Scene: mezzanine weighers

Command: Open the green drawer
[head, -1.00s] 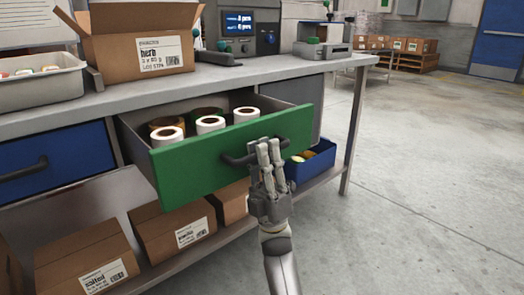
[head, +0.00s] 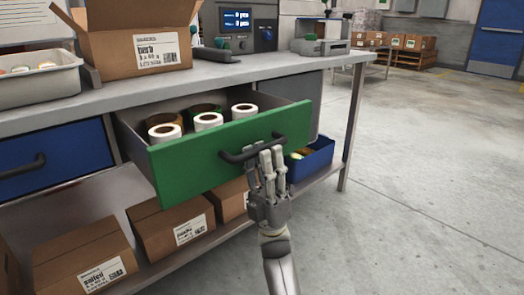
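The green drawer (head: 225,155) stands pulled well out of the workbench. Its open top shows several white-topped rolls (head: 208,121) inside. A dark bar handle (head: 238,156) runs across its front. My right gripper (head: 265,154) is at the right half of this handle, pointing up at it from below. Its fingers look spread apart, with the tips at or just under the bar. Whether they still touch the handle is hard to tell. My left gripper is not in view.
A blue drawer (head: 62,160) is shut at the left. A blue bin (head: 318,160) and cardboard boxes (head: 172,235) sit on the lower shelf. An open carton (head: 145,50) stands on the bench top (head: 225,72). The floor at right is clear.

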